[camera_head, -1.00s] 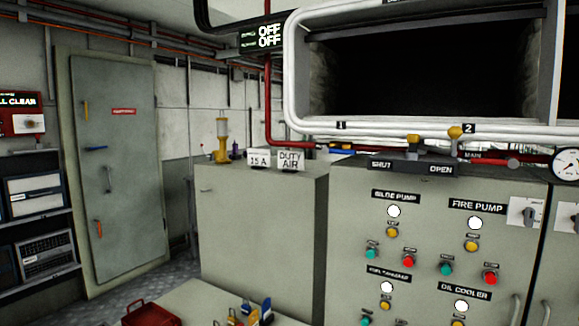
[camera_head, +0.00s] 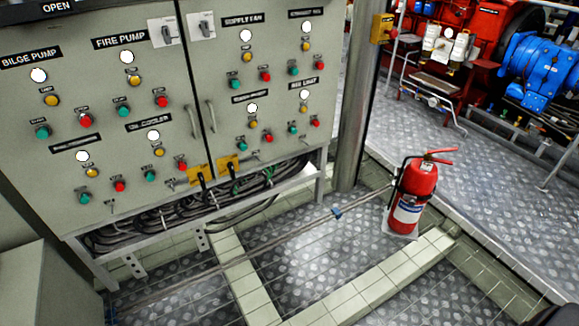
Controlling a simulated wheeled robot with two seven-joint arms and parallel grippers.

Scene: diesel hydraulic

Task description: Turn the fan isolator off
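A grey electrical cabinet fills the left and middle of the view. On its right door (camera_head: 228,78), a white plate with a grey rotary isolator switch (camera_head: 205,25) sits at the top left, beside the supply fan label (camera_head: 242,20). A similar isolator switch (camera_head: 167,32) sits on the left door, beside the fire pump label (camera_head: 120,41). Both handles are small, and I cannot tell clearly whether they stand at on or off. The exhaust fan label (camera_head: 307,13) is further right. Neither of my grippers shows.
Lamps and coloured push buttons cover both doors; cables (camera_head: 190,215) hang below. A red fire extinguisher (camera_head: 414,195) stands on the floor right of the cabinet. A grey post (camera_head: 355,95) rises beside it. Red and blue machinery (camera_head: 545,60) is at the back right. Checker-plate floor lies in front.

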